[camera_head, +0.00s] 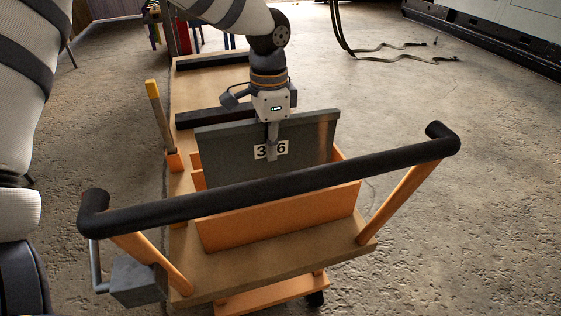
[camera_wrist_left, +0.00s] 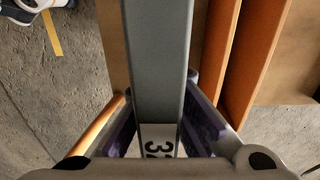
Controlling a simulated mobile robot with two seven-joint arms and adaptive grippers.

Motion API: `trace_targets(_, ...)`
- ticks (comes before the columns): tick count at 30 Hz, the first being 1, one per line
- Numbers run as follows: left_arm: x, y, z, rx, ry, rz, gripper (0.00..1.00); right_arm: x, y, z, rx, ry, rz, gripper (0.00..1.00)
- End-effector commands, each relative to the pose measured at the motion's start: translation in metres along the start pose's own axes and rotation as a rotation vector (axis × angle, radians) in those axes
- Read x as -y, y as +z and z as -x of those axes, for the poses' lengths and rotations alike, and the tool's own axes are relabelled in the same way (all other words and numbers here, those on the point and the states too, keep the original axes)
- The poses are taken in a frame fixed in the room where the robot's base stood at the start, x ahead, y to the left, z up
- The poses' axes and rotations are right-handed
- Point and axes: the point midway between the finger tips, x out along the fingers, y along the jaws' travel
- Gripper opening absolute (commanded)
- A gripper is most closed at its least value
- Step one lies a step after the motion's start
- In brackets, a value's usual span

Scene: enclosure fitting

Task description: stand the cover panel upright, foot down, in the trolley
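The grey cover panel (camera_head: 220,148) stands roughly upright over the trolley (camera_head: 330,240), with a white number label on its near face. Its lower edge is hidden behind the orange front board (camera_head: 280,215), so I cannot tell whether its foot rests on the deck. My left gripper (camera_head: 272,150) comes down from above over its top edge, one finger in front of the label. In the left wrist view, the fingers of my left gripper (camera_wrist_left: 162,120) close on both sides of the panel (camera_wrist_left: 160,55). My right gripper is out of view.
A black push handle (camera_head: 280,185) crosses in front of the panel. Orange boards (camera_wrist_left: 235,65) run beside the panel in the wrist view. A yellow-tipped stick (camera_head: 160,115) stands at the trolley's left. Black bars (camera_head: 212,115) lie on the deck behind. Cables (camera_head: 380,52) lie on open floor.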

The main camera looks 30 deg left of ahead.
Motion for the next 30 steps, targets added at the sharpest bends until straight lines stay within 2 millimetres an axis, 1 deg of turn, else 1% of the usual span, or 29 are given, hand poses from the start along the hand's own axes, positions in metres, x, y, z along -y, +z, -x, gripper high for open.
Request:
trace_targets(5, -0.002, -0.009, -0.005, -0.007, -0.007, -0.001, 0.0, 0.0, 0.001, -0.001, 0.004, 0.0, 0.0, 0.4)
trace_targets(8, -0.004, -0.015, -0.017, -0.005, -0.006, -0.002, 0.0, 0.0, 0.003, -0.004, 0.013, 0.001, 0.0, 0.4)
trace_targets(10, -0.004, -0.014, -0.03, -0.004, -0.005, 0.0, 0.0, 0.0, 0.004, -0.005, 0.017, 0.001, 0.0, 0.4)
trace_targets(12, -0.003, -0.014, -0.039, -0.007, -0.008, -0.001, 0.0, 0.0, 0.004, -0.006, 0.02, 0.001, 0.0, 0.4)
trace_targets(20, -0.003, -0.015, -0.039, -0.012, -0.012, -0.001, 0.0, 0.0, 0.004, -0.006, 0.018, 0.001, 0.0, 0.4)
trace_targets(30, -0.003, -0.015, -0.048, -0.011, -0.012, -0.002, 0.0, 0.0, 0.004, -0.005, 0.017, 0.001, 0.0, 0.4)
